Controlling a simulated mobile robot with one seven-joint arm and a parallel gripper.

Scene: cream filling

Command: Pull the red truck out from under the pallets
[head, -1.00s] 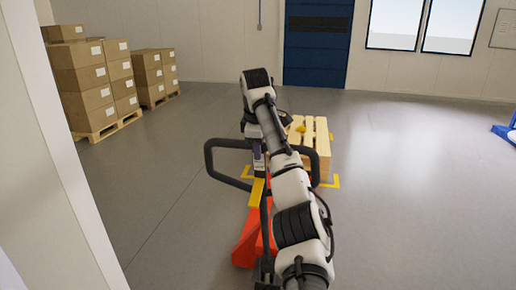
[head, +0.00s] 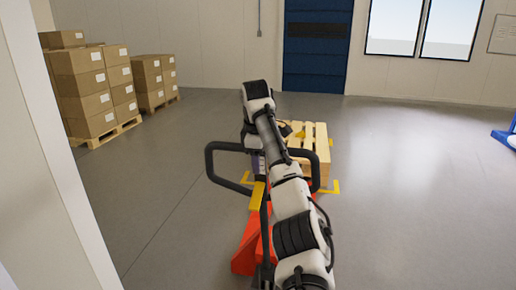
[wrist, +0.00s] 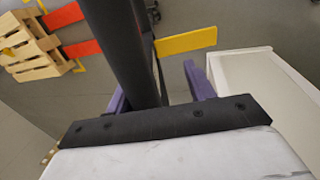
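The red truck (head: 246,245) stands in front of me, with a black loop handle (head: 207,165) and a yellow part (head: 258,194). In the wrist view its two red forks (wrist: 82,49) run toward the wooden pallets (wrist: 30,52); where they enter is hard to see. The pallets (head: 318,160) are stacked beyond the truck in the head view. My gripper (head: 258,165) is at the handle, mostly hidden by my arm. In the wrist view its purple fingers (wrist: 157,95) are apart, on either side of a dark bar, with a gap at the right finger.
Cardboard boxes (head: 90,97) stand on a pallet at the far left, with more boxes beside them. A blue door (head: 317,50) is in the back wall. A white wall edge (head: 52,170) is close on my left. A blue object (head: 505,138) is at far right. Floor around is clear.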

